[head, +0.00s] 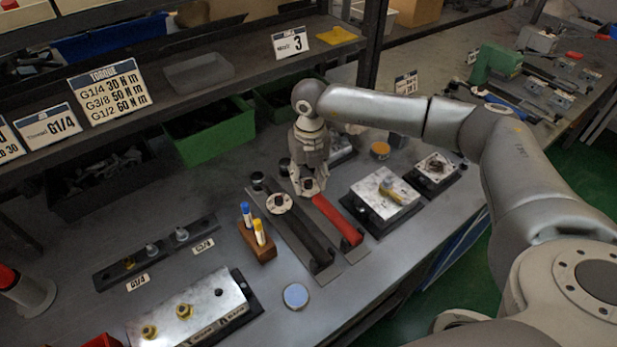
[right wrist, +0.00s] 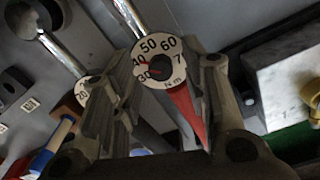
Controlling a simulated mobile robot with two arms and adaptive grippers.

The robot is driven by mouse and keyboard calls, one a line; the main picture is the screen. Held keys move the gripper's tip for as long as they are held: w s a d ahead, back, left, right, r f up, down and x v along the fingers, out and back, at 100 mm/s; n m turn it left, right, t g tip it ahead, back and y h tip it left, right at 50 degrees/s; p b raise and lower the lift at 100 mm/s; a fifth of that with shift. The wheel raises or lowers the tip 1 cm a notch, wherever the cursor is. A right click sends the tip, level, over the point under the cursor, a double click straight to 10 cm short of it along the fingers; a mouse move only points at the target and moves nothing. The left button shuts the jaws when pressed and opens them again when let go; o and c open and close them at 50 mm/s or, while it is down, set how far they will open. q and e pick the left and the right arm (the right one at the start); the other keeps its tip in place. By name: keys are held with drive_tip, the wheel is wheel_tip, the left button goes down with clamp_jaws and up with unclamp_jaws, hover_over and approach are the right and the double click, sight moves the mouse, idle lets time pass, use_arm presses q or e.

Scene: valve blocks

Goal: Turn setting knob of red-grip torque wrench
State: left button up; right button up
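The red-grip torque wrench (head: 338,221) lies in a dark holder on the bench, its red grip pointing toward the front. Its round white dial (right wrist: 158,62) shows in the right wrist view with numbers from 30 to 60 and beyond, and a red pointer around 30 to 40. My right gripper (head: 310,187) is over the wrench's dial end, pointing down. In the wrist view its two fingers stand apart on either side of the dial, with a gap at the right finger; contact is not clear. My left gripper is not in view.
A black-grip wrench (head: 303,235) lies close to the left. A wooden block (head: 257,247) holds a blue and a yellow marker. A light valve block (head: 385,193) stands to the right. A sign (head: 108,90) lists G1/4 30, G3/8 50 and G1/2 60 N m.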

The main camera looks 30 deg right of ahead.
sight(309, 182)
wheel_tip(309, 182, up, 12)
drive_tip(key=shift+d, duration=0.15)
idle(0.6)
